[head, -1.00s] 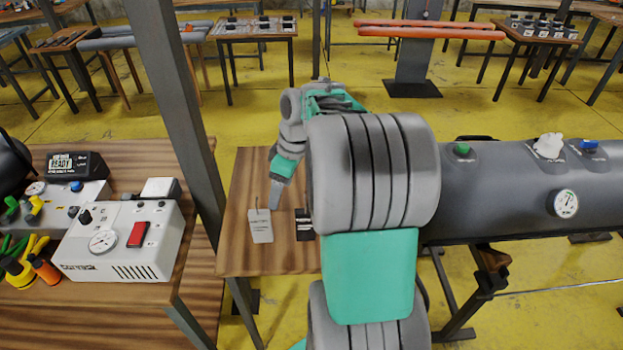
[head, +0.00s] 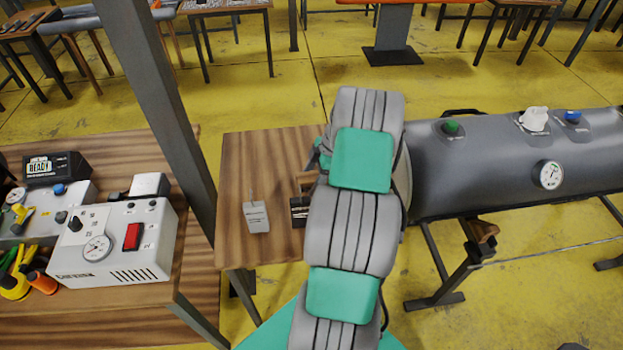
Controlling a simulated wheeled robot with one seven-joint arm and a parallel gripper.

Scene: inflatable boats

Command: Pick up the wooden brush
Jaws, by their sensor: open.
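A small brown wooden piece (head: 305,182), which looks like the wooden brush, lies on the small wooden table (head: 236,175), partly covered by my arm. A dark item (head: 298,211) sits just in front of it; I cannot tell whether it is part of the brush. My gripper is hidden behind my own arm links, so its place relative to the brush does not show.
A grey tag-like block (head: 256,217) stands left of the dark item. A metal post (head: 165,110) rises left of the table. A white gauge box (head: 117,242) is on the left table.

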